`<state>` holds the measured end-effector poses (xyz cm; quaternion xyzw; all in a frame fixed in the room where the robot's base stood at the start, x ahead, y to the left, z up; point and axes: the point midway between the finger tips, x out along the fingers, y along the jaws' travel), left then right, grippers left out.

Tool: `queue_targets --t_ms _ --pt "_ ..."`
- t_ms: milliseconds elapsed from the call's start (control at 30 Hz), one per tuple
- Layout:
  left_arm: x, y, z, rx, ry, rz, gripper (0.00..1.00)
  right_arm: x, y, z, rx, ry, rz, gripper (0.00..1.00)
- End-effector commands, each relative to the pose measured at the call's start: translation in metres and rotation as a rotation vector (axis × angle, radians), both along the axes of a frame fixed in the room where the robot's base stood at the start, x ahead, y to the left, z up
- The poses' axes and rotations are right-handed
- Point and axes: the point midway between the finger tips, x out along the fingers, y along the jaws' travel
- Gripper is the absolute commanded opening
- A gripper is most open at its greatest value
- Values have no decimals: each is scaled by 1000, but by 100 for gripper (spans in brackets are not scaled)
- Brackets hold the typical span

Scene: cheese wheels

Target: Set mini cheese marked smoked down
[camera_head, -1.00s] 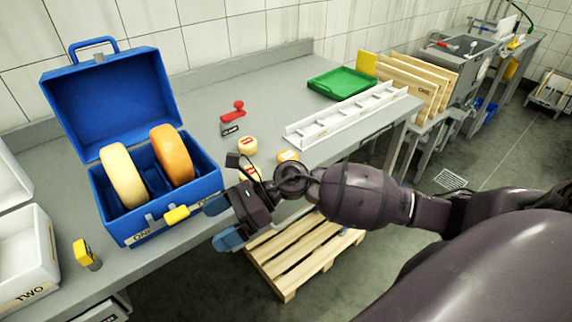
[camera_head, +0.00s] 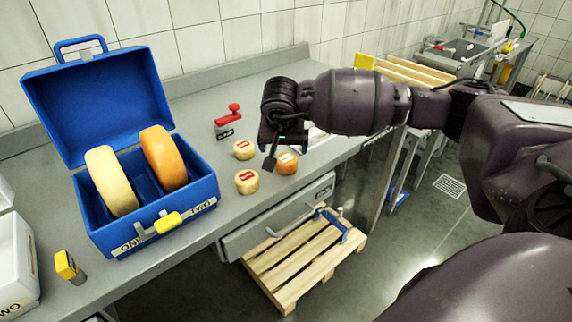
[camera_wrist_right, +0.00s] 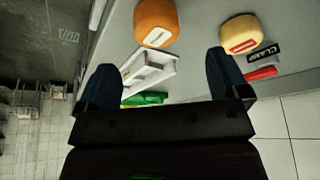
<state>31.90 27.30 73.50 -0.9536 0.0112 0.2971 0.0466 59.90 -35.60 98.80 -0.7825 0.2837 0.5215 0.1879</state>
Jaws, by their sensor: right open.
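Three mini cheeses stand on the grey bench: an orange one with a pale label (camera_head: 287,163), a yellow one with a red label in front (camera_head: 247,182) and another yellow one with a red label behind (camera_head: 243,150). The label words are too small to read, so I cannot tell which is smoked. My right gripper (camera_head: 283,141) is open above and just behind the orange cheese. In the right wrist view its blue fingers are apart with nothing between them. The orange cheese (camera_wrist_right: 156,24) lies beyond them, and a yellow one (camera_wrist_right: 240,33) beyond the right finger. My left gripper is out of view.
An open blue case (camera_head: 205,187) holds a pale wheel (camera_head: 110,182) and an orange wheel (camera_head: 163,160). A red-handled tool (camera_head: 229,121) and a label block (camera_head: 225,133) are behind the cheeses. A yellow-topped item (camera_head: 67,265) stands front left. A wooden pallet (camera_head: 290,275) is below.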

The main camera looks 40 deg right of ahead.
Motion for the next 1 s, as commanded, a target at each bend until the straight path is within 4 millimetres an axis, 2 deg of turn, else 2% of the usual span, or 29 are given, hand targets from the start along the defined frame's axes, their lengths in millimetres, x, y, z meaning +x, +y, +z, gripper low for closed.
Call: queue_targets --t_ms 100,367,600,733,1000 --pt "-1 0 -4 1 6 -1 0 5 -5 -20 1 4 -3 93" --pt "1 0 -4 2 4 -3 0 10 -11 -40 3 3 -2 93" --pt "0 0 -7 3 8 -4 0 18 -21 -70 4 4 -3 93" --pt "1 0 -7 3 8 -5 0 21 -24 -77 3 2 -2 93" --pt "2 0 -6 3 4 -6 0 22 -24 -78 3 -1 -1 92"
